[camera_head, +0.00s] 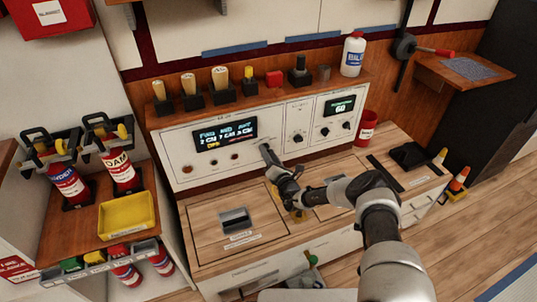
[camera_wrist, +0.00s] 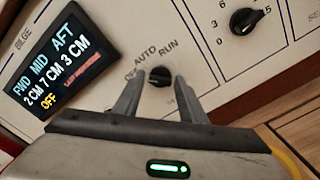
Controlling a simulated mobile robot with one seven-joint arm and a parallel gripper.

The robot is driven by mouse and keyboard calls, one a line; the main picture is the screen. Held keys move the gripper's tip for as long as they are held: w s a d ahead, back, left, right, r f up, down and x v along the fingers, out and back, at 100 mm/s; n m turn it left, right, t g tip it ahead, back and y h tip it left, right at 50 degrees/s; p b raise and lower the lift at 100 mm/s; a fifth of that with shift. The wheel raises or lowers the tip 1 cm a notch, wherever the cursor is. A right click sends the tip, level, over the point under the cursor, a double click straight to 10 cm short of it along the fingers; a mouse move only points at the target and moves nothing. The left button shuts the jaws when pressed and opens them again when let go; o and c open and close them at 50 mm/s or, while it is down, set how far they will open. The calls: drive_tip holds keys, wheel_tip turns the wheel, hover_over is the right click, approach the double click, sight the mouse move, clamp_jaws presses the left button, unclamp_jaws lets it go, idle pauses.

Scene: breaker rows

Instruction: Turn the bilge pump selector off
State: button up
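The bilge pump selector (camera_wrist: 159,76) is a small round black knob on the white panel, with OFF, AUTO and RUN printed in an arc above it. I cannot read its pointer clearly. My gripper (camera_wrist: 161,88) is open, with one finger on each side of the knob; I cannot tell if either touches it. In the head view my gripper (camera_head: 267,152) reaches the panel right of the bilge display (camera_head: 225,134) and hides the selector. The display (camera_wrist: 57,66) reads FWD 2 CM, MID 7 CM, AFT 3 CM, with yellow OFF below.
Another black knob (camera_wrist: 245,20) with numbers sits right of the selector. Further knobs (camera_head: 298,137) and a green display (camera_head: 340,106) are on the right panel. Stamps (camera_head: 221,79) and a white bottle (camera_head: 353,54) stand on the shelf above. The wooden counter (camera_head: 262,228) lies below.

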drive_tip(key=shift+o, duration=0.6)
drive_tip(key=p+v, duration=0.4)
drive_tip(key=v, duration=1.3)
drive_tip(key=shift+s, duration=0.2)
